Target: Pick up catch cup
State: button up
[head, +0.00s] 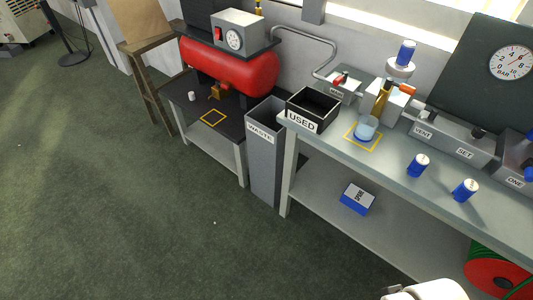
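A translucent light-blue cup (366,128), which looks like the catch cup, stands upright on the grey bench (400,151) inside a yellow square outline, below a unit with a brass-coloured upright part (382,97). A white rounded part of my arm shows at the bottom right edge of the head view, well apart from the cup. My gripper's fingers cannot be made out there.
A black box marked USED (304,122) sits left of the cup. Blue-and-white canisters (418,165) stand right of it. A grey WASTE bin (264,150) stands between the bench and a dark table with a red tank (230,66). The green floor in front is clear.

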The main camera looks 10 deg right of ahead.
aim_at(365, 128)
jog(key=i+j+z, duration=0.25)
jog(key=j+z, duration=0.25)
jog(key=j, duration=0.15)
jog(key=i+j+z, duration=0.3)
jog(key=j+z, duration=0.25)
jog(key=j, duration=0.25)
jog(key=k, duration=0.05)
